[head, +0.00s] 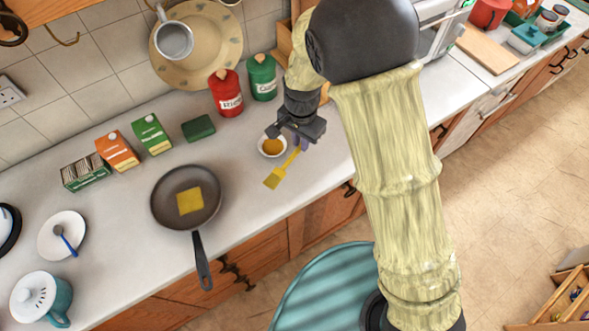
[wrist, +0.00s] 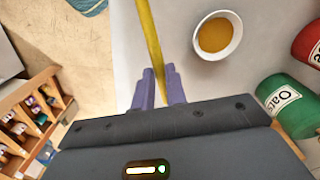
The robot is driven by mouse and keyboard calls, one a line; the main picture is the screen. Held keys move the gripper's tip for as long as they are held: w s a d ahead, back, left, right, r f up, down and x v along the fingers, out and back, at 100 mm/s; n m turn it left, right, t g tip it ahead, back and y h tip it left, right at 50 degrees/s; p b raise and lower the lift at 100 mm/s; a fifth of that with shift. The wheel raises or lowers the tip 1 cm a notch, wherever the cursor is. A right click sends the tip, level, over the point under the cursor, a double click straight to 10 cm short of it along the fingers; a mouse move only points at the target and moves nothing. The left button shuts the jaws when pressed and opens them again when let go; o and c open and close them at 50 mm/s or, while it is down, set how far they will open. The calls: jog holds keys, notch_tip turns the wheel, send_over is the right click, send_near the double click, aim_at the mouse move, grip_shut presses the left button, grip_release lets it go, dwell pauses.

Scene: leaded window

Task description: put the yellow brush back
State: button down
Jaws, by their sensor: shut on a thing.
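The yellow brush (head: 275,179) is at the right part of the counter, its flat head toward the lower left and its handle running up to my gripper (head: 302,143). In the wrist view, the purple fingers of my gripper (wrist: 159,78) are shut on the brush's yellow handle (wrist: 150,40); its head is out of that view. I cannot tell whether the brush touches the counter. A small white bowl of amber liquid (head: 272,146) stands beside the brush; the bowl also shows in the wrist view (wrist: 217,36).
A dark frying pan (head: 173,217) holding a yellow square (head: 190,200) stands to the left. A red canister (head: 227,94) and a green canister (head: 261,77) stand behind the bowl. A green block (head: 198,128) and cartons (head: 117,150) line the back. The counter between pan and brush is clear.

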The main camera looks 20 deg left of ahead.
jog(key=shift+s, duration=0.1)
jog(key=p, duration=0.1)
send_over(300, 168)
jog(key=shift+f, duration=2.9)
notch_tip(300, 168, down, 4)
jog(key=shift+d+f+p, duration=0.1)
jog(key=shift+p, duration=0.75)
jog(key=c, duration=1.5)
grip_release()
jog(key=shift+o, duration=0.3)
jog(key=shift+s, duration=0.1)
